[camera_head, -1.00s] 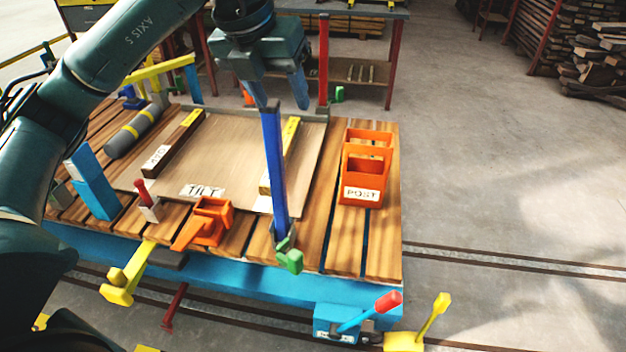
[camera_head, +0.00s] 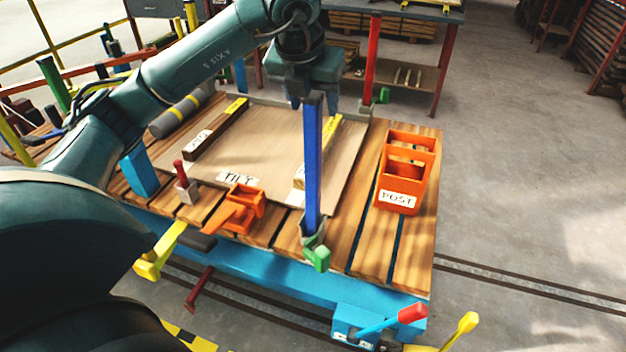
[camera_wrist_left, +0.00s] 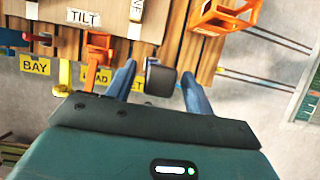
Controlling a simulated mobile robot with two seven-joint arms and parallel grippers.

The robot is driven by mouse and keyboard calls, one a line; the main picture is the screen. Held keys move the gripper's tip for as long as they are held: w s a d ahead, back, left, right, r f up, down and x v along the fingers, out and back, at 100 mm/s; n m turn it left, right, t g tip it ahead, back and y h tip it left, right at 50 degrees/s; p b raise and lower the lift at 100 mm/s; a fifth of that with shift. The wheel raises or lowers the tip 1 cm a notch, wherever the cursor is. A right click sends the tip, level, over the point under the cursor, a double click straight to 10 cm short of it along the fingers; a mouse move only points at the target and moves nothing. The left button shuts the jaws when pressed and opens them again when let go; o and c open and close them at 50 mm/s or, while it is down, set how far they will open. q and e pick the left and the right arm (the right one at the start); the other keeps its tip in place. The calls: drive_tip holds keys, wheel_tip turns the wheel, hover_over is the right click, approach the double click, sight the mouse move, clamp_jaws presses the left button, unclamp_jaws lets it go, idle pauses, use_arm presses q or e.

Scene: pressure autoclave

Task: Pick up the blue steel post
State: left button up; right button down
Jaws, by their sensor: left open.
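The blue steel post (camera_head: 312,165) stands upright in a small holder at the front edge of the slatted wooden deck. A green handle (camera_head: 318,258) sits at its foot. My left gripper (camera_head: 312,103) is open around the post's upper end, its blue fingers apart. In the left wrist view, the post's dark top (camera_wrist_left: 159,82) shows between the two spread fingers of my left gripper (camera_wrist_left: 158,73), with gaps on both sides. The fingers do not appear to touch it. An orange holder labelled POST (camera_head: 397,199) stands on the deck to the right. My right gripper is not visible.
A tan panel (camera_head: 265,140) marked TILT covers the deck's middle. An orange clamp (camera_head: 232,210) and a red-handled block (camera_head: 184,180) stand left of the post. Levers (camera_head: 410,314) stick out at the front edge. Floor to the right is clear.

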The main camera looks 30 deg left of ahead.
use_arm(q)
drive_tip(key=shift+x, duration=1.35)
drive_tip(key=shift+c, duration=0.4)
clamp_jaws()
drive_tip(key=shift+r, duration=0.1)
